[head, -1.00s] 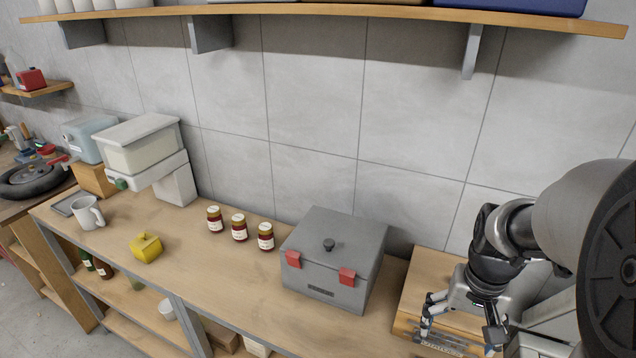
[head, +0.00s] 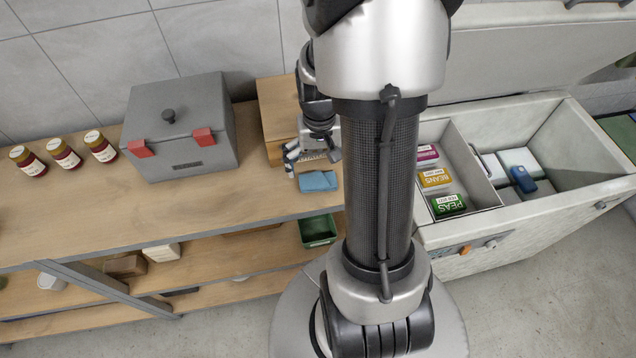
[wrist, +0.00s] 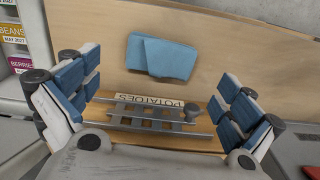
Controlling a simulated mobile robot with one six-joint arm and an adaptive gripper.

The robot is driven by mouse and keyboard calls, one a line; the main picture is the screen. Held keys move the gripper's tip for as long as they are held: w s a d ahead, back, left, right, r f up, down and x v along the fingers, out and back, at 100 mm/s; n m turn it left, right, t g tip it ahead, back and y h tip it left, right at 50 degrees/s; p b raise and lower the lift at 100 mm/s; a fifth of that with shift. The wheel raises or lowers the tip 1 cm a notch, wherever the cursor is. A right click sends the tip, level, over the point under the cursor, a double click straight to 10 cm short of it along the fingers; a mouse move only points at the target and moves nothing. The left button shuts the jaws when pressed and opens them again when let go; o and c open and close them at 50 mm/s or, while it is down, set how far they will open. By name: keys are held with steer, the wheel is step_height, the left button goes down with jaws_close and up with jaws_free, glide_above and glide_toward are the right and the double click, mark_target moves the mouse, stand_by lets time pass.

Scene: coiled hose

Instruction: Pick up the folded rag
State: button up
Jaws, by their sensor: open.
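The folded rag (head: 318,181) is a flat light-blue cloth on the wooden bench top, near its front edge, just in front of a wooden box. In the wrist view the folded rag (wrist: 165,57) lies flat beyond my fingertips, between the lines of the two finger pairs. My gripper (head: 312,155) hangs at the box's front, behind the rag and apart from it, partly hidden by my own arm. In the wrist view my gripper (wrist: 160,85) is spread wide with nothing between its fingers.
The wooden box (head: 276,112) stands behind the rag; its POTATOES label (wrist: 160,100) shows below my fingers. A grey lidded box (head: 183,130) is to the left, with several jars beyond. An open chest (head: 520,222) with food boxes is at right. A green bin (head: 318,230) sits below.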

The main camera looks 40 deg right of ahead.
mark_target(318, 178)
steer(key=f, duration=0.2)
steer(key=f+b, duration=0.1)
steer(key=f, duration=0.1)
steer(key=f+b, duration=0.1)
steer(key=f, duration=0.1)
steer(key=shift+w+d, duration=0.1)
steer(key=shift+w, duration=0.15)
steer(key=shift+r, duration=0.1)
steer(key=shift+c, duration=0.4)
steer(key=c, duration=0.8)
